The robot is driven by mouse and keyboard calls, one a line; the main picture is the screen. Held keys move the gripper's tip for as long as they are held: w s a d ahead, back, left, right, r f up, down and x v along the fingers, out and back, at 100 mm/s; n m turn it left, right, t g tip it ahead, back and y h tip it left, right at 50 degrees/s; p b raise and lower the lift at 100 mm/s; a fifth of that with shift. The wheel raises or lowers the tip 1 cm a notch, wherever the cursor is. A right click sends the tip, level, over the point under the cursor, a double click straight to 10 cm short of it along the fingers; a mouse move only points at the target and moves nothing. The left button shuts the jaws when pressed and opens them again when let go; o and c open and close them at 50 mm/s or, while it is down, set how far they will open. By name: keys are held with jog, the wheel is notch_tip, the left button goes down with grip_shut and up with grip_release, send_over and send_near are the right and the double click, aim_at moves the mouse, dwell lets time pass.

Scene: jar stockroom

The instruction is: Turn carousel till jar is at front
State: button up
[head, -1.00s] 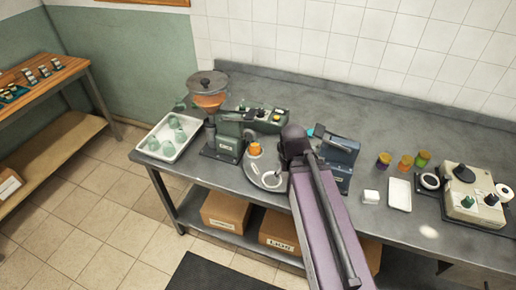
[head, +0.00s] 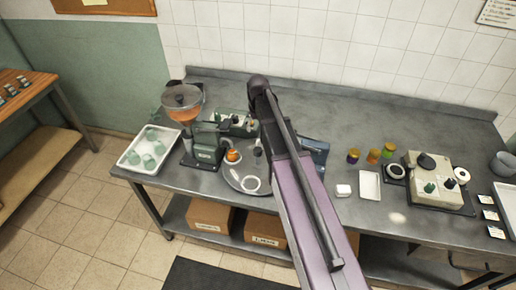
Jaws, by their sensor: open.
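A round grey disc, which looks like the carousel (head: 236,180), lies on the bench in front of the green machine. A small orange-topped piece, perhaps the jar (head: 233,156), stands at its back left, beside the machine. A white ring (head: 250,184) lies flat toward the disc's front right. A small pale upright piece (head: 257,151) shows at the disc's back right. My purple arm covers the disc's right side and whatever is behind it. My gripper does not show; the arm hides it or it is out of sight.
The green machine with an orange hopper (head: 182,97) stands behind the carousel's left. A white tray of pale green pieces (head: 150,148) is at the left end. A blue machine (head: 316,153), small coloured jars (head: 373,156) and a beige device (head: 436,184) stand right. The back of the bench is clear.

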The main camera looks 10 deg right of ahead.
aim_at(258, 150)
jog(key=shift+f, duration=0.15)
notch_tip(258, 150, down, 14)
jog(key=b, duration=1.4)
jog(key=shift+r, duration=0.2)
dwell(0.3)
jog(key=shift+s, duration=0.1)
grip_shut()
